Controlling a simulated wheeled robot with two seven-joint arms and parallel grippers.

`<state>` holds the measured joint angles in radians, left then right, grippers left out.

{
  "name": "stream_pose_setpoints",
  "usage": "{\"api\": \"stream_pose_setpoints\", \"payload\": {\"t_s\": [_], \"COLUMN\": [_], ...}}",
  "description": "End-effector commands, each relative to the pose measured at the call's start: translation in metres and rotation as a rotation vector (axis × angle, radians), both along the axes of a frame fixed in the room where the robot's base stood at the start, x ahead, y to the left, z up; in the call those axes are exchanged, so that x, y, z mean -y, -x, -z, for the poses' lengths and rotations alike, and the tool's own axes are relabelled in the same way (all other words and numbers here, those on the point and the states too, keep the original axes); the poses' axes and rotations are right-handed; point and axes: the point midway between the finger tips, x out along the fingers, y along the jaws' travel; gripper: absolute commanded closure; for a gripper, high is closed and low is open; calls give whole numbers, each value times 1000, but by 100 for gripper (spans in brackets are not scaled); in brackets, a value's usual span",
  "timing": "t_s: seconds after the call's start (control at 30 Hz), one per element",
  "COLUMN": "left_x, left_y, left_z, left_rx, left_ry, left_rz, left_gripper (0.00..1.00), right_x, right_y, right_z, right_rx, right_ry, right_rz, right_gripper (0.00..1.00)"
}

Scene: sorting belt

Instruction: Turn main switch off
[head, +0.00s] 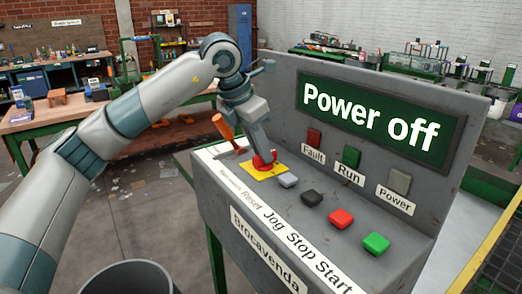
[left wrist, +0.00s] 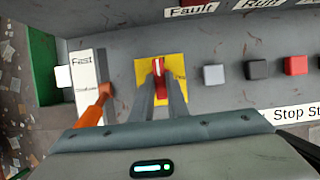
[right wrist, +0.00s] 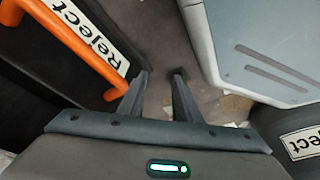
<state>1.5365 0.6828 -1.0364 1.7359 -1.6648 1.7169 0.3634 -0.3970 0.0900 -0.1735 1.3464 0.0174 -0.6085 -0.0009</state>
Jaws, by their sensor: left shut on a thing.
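The main switch is a red rotary handle (head: 262,163) on a yellow plate (head: 250,171) at the left end of the grey console (head: 225,190). My left gripper (head: 264,150) reaches down on it and is shut on the red handle. In the left wrist view the red handle (left wrist: 159,66) sits between the fingertips, in line with them, over the yellow plate (left wrist: 180,66). The green display (head: 372,117) reads "Power off". My right gripper (right wrist: 160,78) shows only in its wrist view, with its fingers apart and nothing between them.
Grey, black, red and green buttons (head: 376,243) line the console right of the switch. Fault, Run and Power lamps (head: 399,181) look unlit. An orange-handled lever (head: 227,130) stands just left of the switch. Near my right gripper are an orange bar (right wrist: 85,45) and "Reject" labels.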

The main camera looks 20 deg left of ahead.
Motion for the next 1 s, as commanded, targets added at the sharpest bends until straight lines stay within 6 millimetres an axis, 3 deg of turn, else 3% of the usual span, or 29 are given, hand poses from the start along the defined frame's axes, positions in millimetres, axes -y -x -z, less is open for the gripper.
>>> {"api": "stream_pose_setpoints", "payload": {"t_s": [0.1, 0.13, 0.2, 0.67, 0.83, 1.0], "left_x": [-1, -1, -1, -1, -5, -11], "left_y": [-1, -1, -1, 1, 6, 14], "left_z": [-2, -2, -2, -5, -19, -44], "left_rx": [4, 4, 3, 2, 2, 5], "left_ry": [2, 2, 1, 0, 0, 2], "left_rz": [-4, -4, -3, 0, 0, -1], "left_gripper": [100, 84, 67, 67, 67, 67], "right_x": [0, 0, 0, 0, 1, 5], "right_y": [0, 0, 0, 0, 2, 5], "right_z": [0, 0, 0, 1, 3, 5], "right_rx": [0, 0, 0, -2, -14, -36], "right_ry": [0, 0, 0, 1, 3, 9], "right_rz": [0, 0, 0, -1, 0, 4], "right_gripper": [69, 69, 69, 69, 69, 69]}}
